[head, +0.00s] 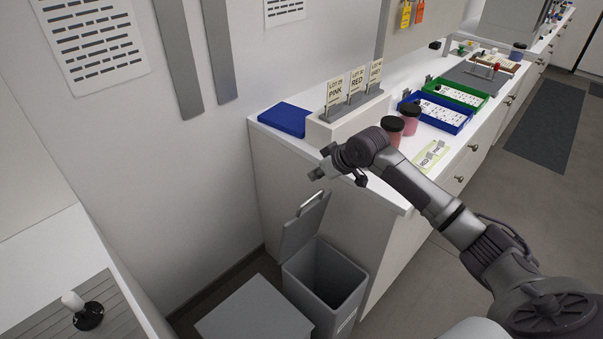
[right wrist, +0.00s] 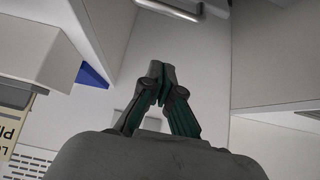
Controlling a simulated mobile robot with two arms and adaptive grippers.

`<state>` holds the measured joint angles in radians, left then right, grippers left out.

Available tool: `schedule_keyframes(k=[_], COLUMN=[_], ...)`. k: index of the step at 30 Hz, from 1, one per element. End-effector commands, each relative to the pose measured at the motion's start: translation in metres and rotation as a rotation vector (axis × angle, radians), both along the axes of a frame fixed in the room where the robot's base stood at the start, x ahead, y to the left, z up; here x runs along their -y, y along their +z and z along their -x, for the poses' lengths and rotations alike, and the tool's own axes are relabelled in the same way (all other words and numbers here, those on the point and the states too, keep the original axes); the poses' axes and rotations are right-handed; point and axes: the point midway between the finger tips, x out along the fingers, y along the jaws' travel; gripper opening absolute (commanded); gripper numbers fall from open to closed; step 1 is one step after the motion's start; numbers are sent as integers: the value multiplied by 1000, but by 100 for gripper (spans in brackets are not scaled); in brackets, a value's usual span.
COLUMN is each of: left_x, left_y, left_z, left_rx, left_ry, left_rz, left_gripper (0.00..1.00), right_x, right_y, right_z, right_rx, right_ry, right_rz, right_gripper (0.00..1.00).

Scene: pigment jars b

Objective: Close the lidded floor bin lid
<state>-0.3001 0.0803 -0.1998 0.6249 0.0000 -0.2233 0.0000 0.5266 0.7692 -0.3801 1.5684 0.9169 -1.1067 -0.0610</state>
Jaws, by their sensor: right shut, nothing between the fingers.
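The lidded floor bin (head: 326,274) is a grey, open-topped box on the floor against the end of the white counter. Its grey lid (head: 302,228) stands raised, tilted up at the back left side, with a light handle along its top edge. The dark inside of the bin shows. My right gripper (head: 316,173) is above the lid, a little to its right, near the counter corner and apart from the lid. In the right wrist view its fingers (right wrist: 161,78) are together and hold nothing. My left gripper is not in view.
A grey box (head: 254,312) stands left of the bin. The counter (head: 392,189) holds a card holder (head: 345,119), two pink jars (head: 391,131), a blue tray (head: 447,116) and a green tray (head: 464,94), close to my right arm. A dark mat (head: 548,125) lies on the floor.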

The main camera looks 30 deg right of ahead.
Motion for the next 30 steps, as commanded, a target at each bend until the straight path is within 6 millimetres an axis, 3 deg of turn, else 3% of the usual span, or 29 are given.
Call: schedule_keyframes(k=[4,18,24,30], left_x=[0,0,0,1], left_y=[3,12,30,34], left_z=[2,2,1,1], left_rx=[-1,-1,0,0], left_ry=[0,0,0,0], left_rz=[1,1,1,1], left_gripper=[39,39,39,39], right_x=[-3,-22,-11,-9], right_y=[-8,-74,-81,-87], right_z=[-10,-62,-36,-26], right_rx=[0,0,-1,1], right_ry=[0,-1,0,1], right_rz=[-4,-2,0,-1], right_gripper=[0,0,0,0])
